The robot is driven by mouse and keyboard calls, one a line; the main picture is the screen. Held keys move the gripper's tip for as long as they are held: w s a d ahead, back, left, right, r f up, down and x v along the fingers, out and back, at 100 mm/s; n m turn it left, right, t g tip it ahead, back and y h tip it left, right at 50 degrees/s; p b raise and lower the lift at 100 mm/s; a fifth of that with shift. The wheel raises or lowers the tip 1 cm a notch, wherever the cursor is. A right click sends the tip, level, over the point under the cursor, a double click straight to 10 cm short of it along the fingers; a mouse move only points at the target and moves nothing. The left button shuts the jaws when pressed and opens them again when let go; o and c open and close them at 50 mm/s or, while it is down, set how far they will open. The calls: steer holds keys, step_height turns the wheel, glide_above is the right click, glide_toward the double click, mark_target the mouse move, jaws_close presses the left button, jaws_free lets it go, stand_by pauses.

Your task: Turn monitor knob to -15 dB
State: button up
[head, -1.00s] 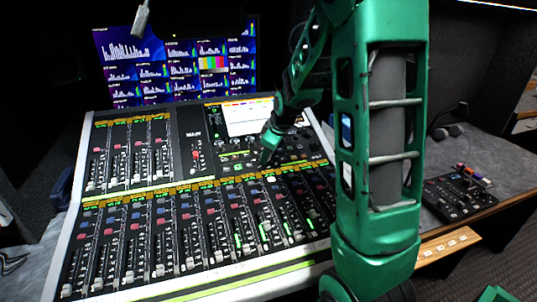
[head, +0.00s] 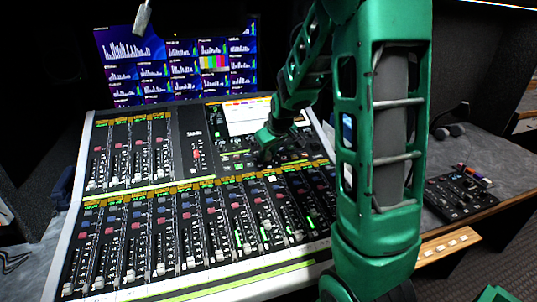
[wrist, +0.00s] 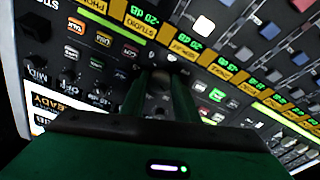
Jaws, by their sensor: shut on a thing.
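The mixing console (head: 185,190) fills the lower left of the head view. My gripper (head: 262,158) is at its upper middle section, right of the centre strip. In the wrist view my gripper (wrist: 160,88) points down at the panel with its two green fingers on either side of a small round knob (wrist: 160,76), shut on it. The fingers and the tilted view hide most of the knob and any pointer mark.
Other small knobs (wrist: 100,62) and lit buttons (wrist: 217,95) sit close around the fingers. Rows of faders (head: 160,262) fill the console's front. Monitors (head: 175,60) stand behind it. A small control panel (head: 460,197) lies on the right desk.

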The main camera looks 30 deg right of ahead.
steer(key=m, duration=0.6)
steer(key=shift+w+a+m+h, duration=0.1)
steer(key=shift+a+m+h, duration=0.05)
steer(key=shift+m+h, duration=0.15)
steer(key=m, duration=0.6)
steer(key=shift+h, duration=0.3)
steer(key=shift+m+g, duration=0.3)
steer(key=o, duration=1.1)
steer(key=shift+a+r, duration=0.15)
steer(key=shift+r, duration=0.35)
steer(key=v, duration=0.9)
steer(key=shift+s+r, duration=0.3)
steer(key=shift+s, duration=0.1)
